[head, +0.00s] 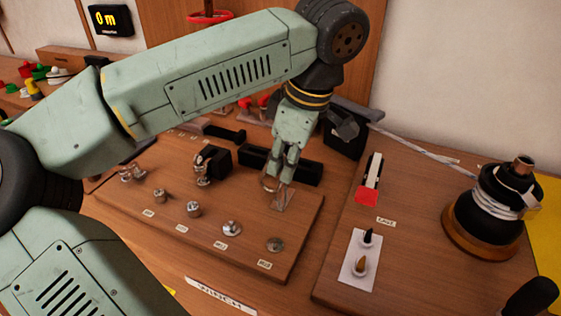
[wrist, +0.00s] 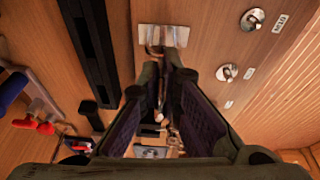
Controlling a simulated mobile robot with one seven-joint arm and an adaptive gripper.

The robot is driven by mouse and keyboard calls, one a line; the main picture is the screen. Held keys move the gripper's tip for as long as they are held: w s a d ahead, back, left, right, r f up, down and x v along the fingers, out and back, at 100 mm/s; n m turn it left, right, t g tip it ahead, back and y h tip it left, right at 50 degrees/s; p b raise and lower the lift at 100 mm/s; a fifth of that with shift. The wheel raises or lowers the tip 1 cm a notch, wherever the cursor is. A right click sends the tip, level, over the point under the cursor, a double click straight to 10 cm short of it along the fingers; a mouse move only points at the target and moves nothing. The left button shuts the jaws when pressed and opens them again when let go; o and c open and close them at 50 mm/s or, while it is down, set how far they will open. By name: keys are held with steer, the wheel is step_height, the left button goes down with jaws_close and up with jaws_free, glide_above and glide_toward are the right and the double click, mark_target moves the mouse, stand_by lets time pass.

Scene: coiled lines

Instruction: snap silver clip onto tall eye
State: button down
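My gripper (head: 279,180) points down at the back right of the wooden board, just above a small metal plate (head: 285,203). The plate also shows in the wrist view (wrist: 184,36), with a ring-like metal part (wrist: 152,46) at it by the fingertips. In the wrist view the fingers of my gripper (wrist: 166,72) stand close together at the tips. A narrow metal piece shows between them, perhaps the silver clip; whether it is gripped is unclear. I cannot single out the tall eye; the fingers cover much of the fitting at the plate.
Several labelled silver fittings stand on the board, among them a round one (head: 275,245) at the front right. A long black tray (head: 280,166) lies behind my gripper. A black reel (head: 487,222) with white line stands at the right.

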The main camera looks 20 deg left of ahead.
steer(key=shift+s+d+f, duration=0.1)
steer(key=shift+d+f, duration=0.1)
steer(key=shift+d, duration=0.25)
steer(key=shift+d+f, duration=0.15)
steer(key=shift+d, duration=0.3)
steer(key=shift+d+r, duration=0.25)
steer(key=shift+d, duration=0.6)
stand_by(0.4)
steer(key=shift+d, duration=0.2)
steer(key=shift+d+r, duration=0.1)
steer(key=shift+d, duration=0.6)
steer(key=shift+a+r, duration=0.1)
steer(key=shift+a, duration=0.35)
steer(key=shift+a+r+p, duration=0.85)
steer(key=shift+a+r, duration=0.2)
steer(key=shift+r, duration=0.05)
